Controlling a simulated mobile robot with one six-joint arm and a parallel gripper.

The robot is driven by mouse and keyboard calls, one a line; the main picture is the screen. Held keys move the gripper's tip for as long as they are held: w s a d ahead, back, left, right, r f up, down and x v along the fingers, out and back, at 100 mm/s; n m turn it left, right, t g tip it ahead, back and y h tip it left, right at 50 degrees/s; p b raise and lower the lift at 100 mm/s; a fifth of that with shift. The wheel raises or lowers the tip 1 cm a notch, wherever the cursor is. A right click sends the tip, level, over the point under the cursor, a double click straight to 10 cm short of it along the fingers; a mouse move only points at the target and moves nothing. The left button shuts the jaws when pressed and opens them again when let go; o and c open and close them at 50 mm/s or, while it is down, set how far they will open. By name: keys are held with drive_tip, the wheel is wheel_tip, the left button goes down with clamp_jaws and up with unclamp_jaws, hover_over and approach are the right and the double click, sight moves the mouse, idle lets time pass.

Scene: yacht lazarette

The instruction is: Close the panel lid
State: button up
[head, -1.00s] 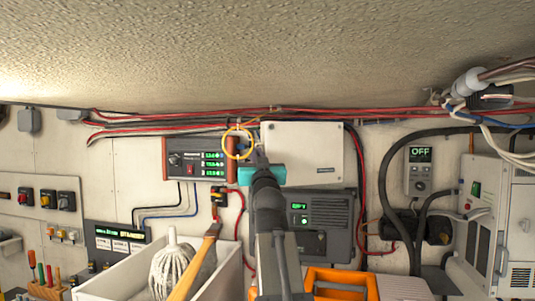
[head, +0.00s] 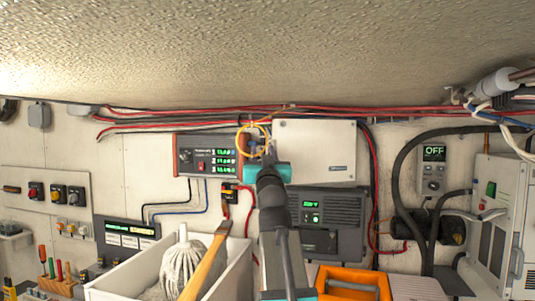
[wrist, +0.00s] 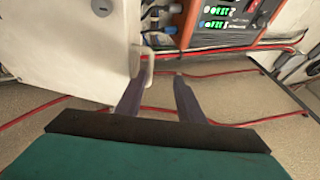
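The panel lid (head: 315,150) is the white front of a box on the back wall, just right of the meter unit. In the wrist view a large white panel (wrist: 62,50) fills the upper left, with a small pale tab (wrist: 147,72) at its edge. My gripper (head: 266,150) is at the box's left edge in the head view. In the wrist view its two dark fingers (wrist: 160,80) are apart with a gap between them, and the tab shows close to the left finger. I cannot tell whether they touch, or how far the lid stands open.
A meter unit (head: 208,156) with green readouts and a yellow cable loop (head: 240,139) are left of my gripper. Red cables (head: 400,109) run along the wall top. A dark grey unit (head: 340,215) is below. A white bin (head: 125,283) and orange crate (head: 352,273) stand in front.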

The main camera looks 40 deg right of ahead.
drive_tip(key=shift+d, duration=0.1)
idle(0.6)
drive_tip(key=shift+s, duration=0.1)
drive_tip(key=b+v, duration=0.6)
drive_tip(key=v, duration=0.7)
drive_tip(key=shift+s+f, duration=0.2)
drive_tip(key=shift+f, duration=0.05)
drive_tip(key=shift+c, duration=0.5)
